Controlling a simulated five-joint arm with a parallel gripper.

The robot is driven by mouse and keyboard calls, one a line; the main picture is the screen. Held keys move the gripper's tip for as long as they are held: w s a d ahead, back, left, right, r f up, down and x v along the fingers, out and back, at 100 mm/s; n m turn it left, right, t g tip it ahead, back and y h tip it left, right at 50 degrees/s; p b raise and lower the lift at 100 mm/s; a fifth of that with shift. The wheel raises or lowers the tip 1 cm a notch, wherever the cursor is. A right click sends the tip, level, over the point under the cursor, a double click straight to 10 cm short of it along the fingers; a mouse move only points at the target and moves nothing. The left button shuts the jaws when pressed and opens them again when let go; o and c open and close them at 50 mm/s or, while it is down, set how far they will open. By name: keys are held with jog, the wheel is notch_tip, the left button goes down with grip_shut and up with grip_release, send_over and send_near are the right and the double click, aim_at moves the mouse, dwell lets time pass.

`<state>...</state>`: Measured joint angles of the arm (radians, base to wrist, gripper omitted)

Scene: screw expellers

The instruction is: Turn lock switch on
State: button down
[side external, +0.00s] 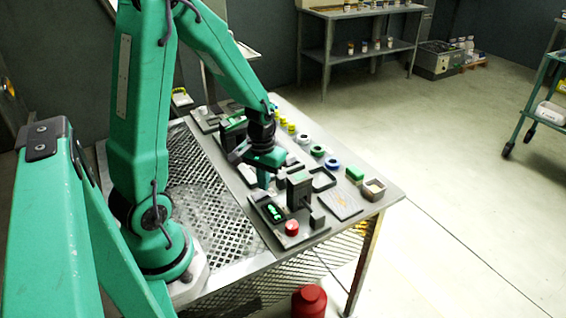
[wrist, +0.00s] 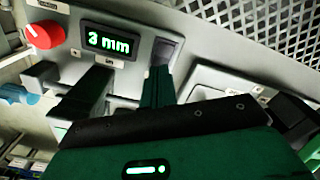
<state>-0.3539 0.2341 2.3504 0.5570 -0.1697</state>
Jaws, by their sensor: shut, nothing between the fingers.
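A grey press unit (side external: 265,205) stands at the near end of the table, with a lit green display, a red knob (side external: 291,227) and a dark upright block (side external: 299,188). In the wrist view its display (wrist: 110,43) reads "3 mm", beside the red knob (wrist: 44,35). My gripper (side external: 264,181) points down close behind the upright block. In the wrist view my gripper (wrist: 160,72) is shut and empty, its tip at a dark recessed part (wrist: 165,50) right of the display. I cannot tell whether they touch. No part is clearly readable as the lock switch, and its position cannot be told.
Coloured round parts (side external: 332,163) line the table's far edge, with a small bin (side external: 373,190) at the corner. A flat grey plate (side external: 342,198) lies right of the unit. Perforated metal (side external: 200,180) covers the table's left side. A red container (side external: 309,300) stands on the floor.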

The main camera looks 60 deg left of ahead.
aim_at(265, 194)
jog(key=shift+f, duration=0.9)
dwell(0.9)
jog(key=shift+r, duration=3.5)
jog(key=s+d+r+m+t, duration=0.2)
jog(key=d+r, duration=0.3)
jog(key=r, duration=0.3)
jog(key=s+d+r+m+t, duration=0.3)
jog(key=s+d+r+m, duration=0.1)
jog(key=r, duration=0.3)
jog(key=shift+s+d+r+t, duration=0.3)
jog(key=shift+s+d+r, duration=0.1)
jog(key=shift+d, duration=0.5)
